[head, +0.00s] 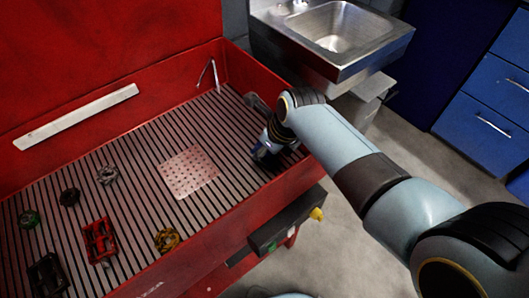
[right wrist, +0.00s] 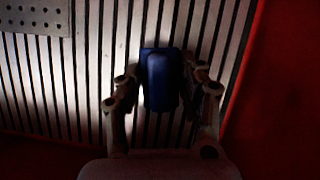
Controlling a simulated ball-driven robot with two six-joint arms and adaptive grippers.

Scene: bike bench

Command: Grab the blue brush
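The blue brush (right wrist: 161,80) lies between the two fingers of my right gripper (right wrist: 162,78) in the right wrist view, over the slatted bench surface. One finger stands close on each side of it; the dark picture does not show whether they press on it. In the head view, a blue part of the brush (head: 262,152) shows just below my right gripper (head: 268,146), near the right end of the bench; the arm hides the rest. My left gripper is not in view.
The red bench (head: 130,160) has a slatted surface and raised red walls, one close to my right gripper. A perforated plate (head: 188,172) lies mid-bench. Several small parts, including a red one (head: 99,241), lie at left. A sink (head: 335,30) stands behind.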

